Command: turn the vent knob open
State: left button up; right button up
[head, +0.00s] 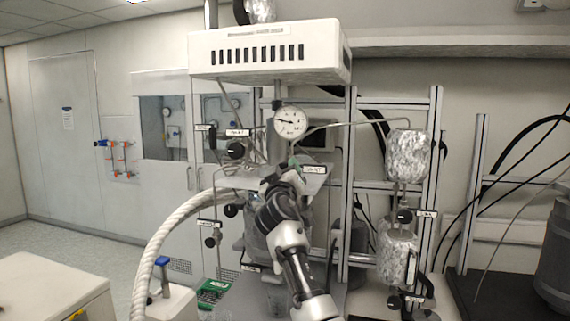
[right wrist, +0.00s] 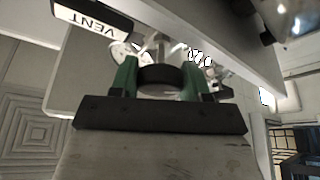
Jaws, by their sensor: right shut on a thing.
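The black round vent knob (right wrist: 160,79) shows in the right wrist view, between the green fingers of my right gripper (right wrist: 168,72). The gripper is shut on it. The white VENT label (right wrist: 92,20) is beside the knob and appears upside down there. In the head view my right gripper (head: 287,166) reaches up to the reactor just below the pressure gauge (head: 290,122). It hides the knob in that view. A small label (head: 314,169) shows just right of the gripper. My left gripper is not in view.
Another black knob (head: 235,150) is left of the gauge. A white box (head: 265,52) overhangs the reactor. A thick white hose (head: 160,235) curves on the left. Foil-wrapped vessels (head: 408,156) stand on the metal frame at right. Open floor lies at far left.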

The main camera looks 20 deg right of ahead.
jog(key=n+y+p, duration=0.1)
jog(key=n+p, duration=0.1)
jog(key=n+y+p, duration=0.1)
jog(key=n+p, duration=0.1)
jog(key=n, duration=0.1)
jog(key=shift+r+p, duration=0.35)
jog(key=shift+p, duration=0.05)
jog(key=shift+f+n+y+p, duration=0.15)
jog(key=shift+n+y+p, duration=0.5)
jog(key=shift+n, duration=0.45)
jog(key=shift+f+n+g+y, duration=0.1)
jog(key=shift+n+g+y, duration=0.3)
jog(key=shift+n, duration=0.8)
jog(key=shift+f+n+g+y, duration=0.1)
jog(key=shift+n+g+y, duration=0.25)
jog(key=shift+n, duration=0.85)
jog(key=o, duration=0.9)
jog(key=shift+f, duration=0.1)
